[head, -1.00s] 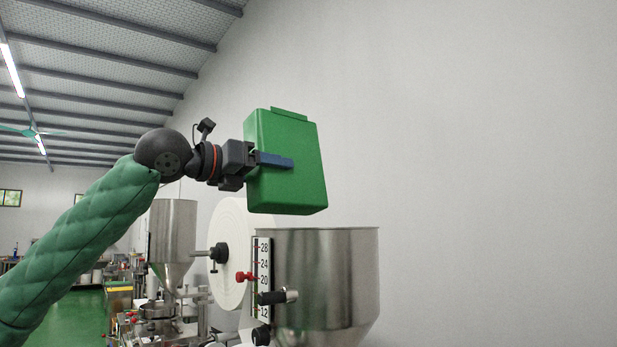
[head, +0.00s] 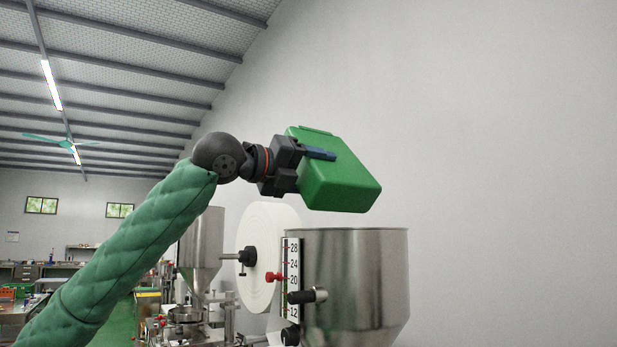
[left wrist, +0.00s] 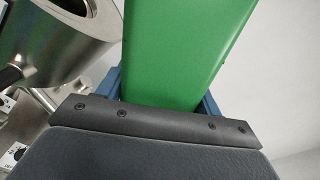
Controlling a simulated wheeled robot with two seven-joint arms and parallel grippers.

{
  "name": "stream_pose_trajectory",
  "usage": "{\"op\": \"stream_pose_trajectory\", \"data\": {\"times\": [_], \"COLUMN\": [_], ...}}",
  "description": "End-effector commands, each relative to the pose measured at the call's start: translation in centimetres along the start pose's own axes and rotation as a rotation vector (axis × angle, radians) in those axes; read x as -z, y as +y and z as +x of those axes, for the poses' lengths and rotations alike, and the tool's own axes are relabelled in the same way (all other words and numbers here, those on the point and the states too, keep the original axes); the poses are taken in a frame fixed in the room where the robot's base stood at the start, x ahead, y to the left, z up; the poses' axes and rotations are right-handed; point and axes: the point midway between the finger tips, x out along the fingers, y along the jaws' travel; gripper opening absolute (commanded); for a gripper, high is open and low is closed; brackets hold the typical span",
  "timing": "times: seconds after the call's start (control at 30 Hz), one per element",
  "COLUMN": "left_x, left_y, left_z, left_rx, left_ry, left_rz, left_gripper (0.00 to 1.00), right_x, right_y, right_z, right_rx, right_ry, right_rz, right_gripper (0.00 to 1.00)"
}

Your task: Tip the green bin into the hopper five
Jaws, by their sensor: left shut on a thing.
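The green bin (head: 342,178) is held in the air by my left gripper (head: 318,153), whose blue fingers are shut on it. The bin is tilted, its right end lower, above the steel hopper (head: 352,285) and apart from its rim. In the left wrist view the bin (left wrist: 180,50) fills the middle between the blue fingers, with the steel hopper (left wrist: 60,45) at upper left. The bin's opening and contents are hidden. I see no number marking this hopper as five. My right gripper is not in view.
A white paper roll (head: 262,255) stands left of the hopper. A scale (head: 292,275), a red knob (head: 274,277) and a black handle (head: 308,296) are at its left side. A second steel hopper (head: 203,240) is farther back. The wall side is clear.

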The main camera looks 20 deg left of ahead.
Motion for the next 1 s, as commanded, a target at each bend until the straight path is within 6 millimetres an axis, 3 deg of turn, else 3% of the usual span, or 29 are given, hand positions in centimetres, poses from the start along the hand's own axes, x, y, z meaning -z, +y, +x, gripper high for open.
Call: {"op": "stream_pose_trajectory", "data": {"times": [1.0], "left_x": [-5.0], "left_y": [5.1], "left_z": [8.1], "left_rx": [0.002], "left_ry": [-0.002], "left_rz": [0.002], "left_gripper": [0.28], "right_x": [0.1], "right_y": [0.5], "right_z": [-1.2], "right_rx": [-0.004], "right_ry": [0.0], "right_rz": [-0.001], "right_gripper": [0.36]}}
